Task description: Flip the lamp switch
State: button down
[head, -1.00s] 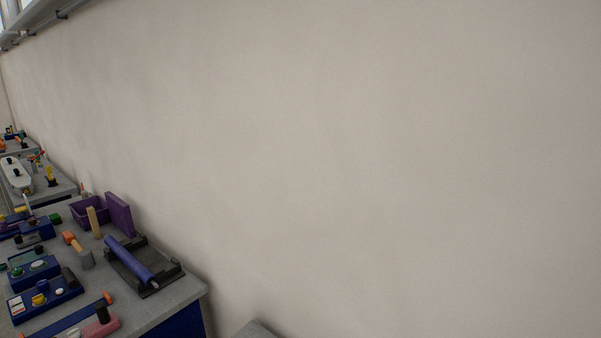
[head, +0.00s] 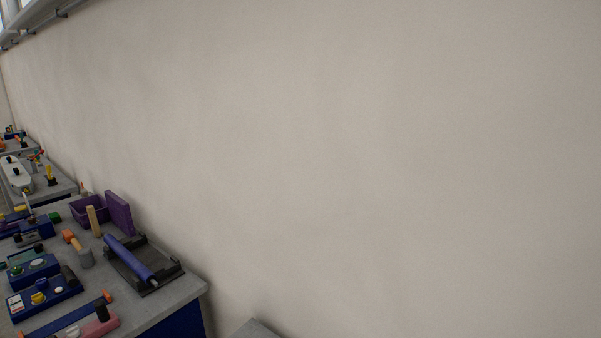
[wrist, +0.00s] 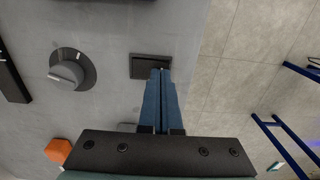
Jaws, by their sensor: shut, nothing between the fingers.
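In the wrist view, my gripper (wrist: 161,72) has its two blue fingers together with nothing between them. The fingertips overlap the lower right part of a small dark rectangular plate (wrist: 142,62) on a grey surface. This plate looks like a switch, but I cannot tell for sure that it is the lamp switch. Whether the fingertips touch it is unclear, and the fingers hide part of it. No lamp can be made out. My gripper is not visible in the head view.
A round dark knob (wrist: 85,62) with a grey grip sits left of the plate. A black bar (wrist: 10,78) and an orange piece (wrist: 57,151) lie farther left. The grey surface ends right of my fingers, above a tiled floor (wrist: 255,45). The head view shows crowded carts along a bare wall (head: 380,150).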

jog(key=shift+f, duration=0.35)
jog(key=shift+r, duration=0.15)
notch_tip(320, 180, up, 7)
jog(key=p, duration=0.7)
jog(key=shift+w, duration=0.15)
